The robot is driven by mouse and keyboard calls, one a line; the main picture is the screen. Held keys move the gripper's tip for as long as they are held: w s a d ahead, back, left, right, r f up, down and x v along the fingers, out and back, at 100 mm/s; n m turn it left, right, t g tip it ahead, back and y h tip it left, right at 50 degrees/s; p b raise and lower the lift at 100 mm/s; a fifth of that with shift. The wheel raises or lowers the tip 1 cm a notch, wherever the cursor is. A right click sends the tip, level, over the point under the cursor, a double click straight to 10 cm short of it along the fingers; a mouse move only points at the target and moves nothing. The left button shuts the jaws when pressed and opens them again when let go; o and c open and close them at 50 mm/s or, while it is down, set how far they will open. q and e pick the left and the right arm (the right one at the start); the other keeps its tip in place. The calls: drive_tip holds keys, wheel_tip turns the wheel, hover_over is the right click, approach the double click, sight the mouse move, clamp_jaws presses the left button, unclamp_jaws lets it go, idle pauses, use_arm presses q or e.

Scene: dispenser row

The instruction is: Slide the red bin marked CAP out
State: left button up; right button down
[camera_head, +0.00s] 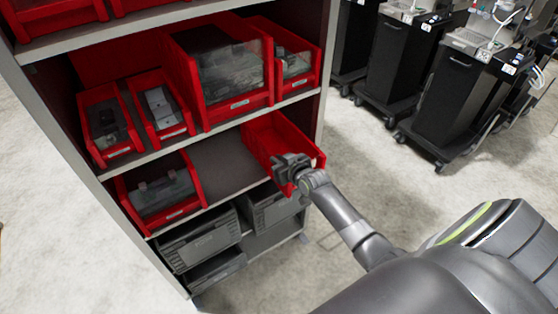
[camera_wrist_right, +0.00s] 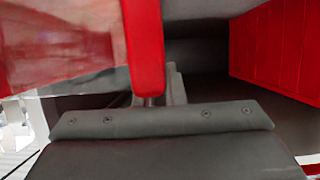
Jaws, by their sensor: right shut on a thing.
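A red open-topped bin (camera_head: 268,137) stands at the right end of the shelf's middle level, its front end sticking out a little past the shelf edge. What I see of its inside looks empty, and no CAP marking can be read. My right gripper (camera_head: 291,170) is at the bin's front left and is shut on its red wall, covering part of the front. In the right wrist view a red wall edge (camera_wrist_right: 144,45) comes down to the jaws (camera_wrist_right: 150,100). My left gripper is not in view.
A bare shelf stretch (camera_head: 222,160) separates this bin from another red bin (camera_head: 160,190) at left. Several red bins fill the level above. Grey crates (camera_head: 200,240) stand below. Black carts (camera_head: 455,80) stand to the right, with open floor between.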

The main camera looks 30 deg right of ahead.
drive_tip(key=shift+w, duration=0.2)
drive_tip(key=c, duration=1.4)
unclamp_jaws()
drive_tip(key=shift+c, duration=0.2)
drive_tip(key=shift+s, duration=0.1)
drive_tip(key=v, duration=1.7)
drive_tip(key=shift+r, duration=0.15)
drive_tip(key=shift+s, duration=0.1)
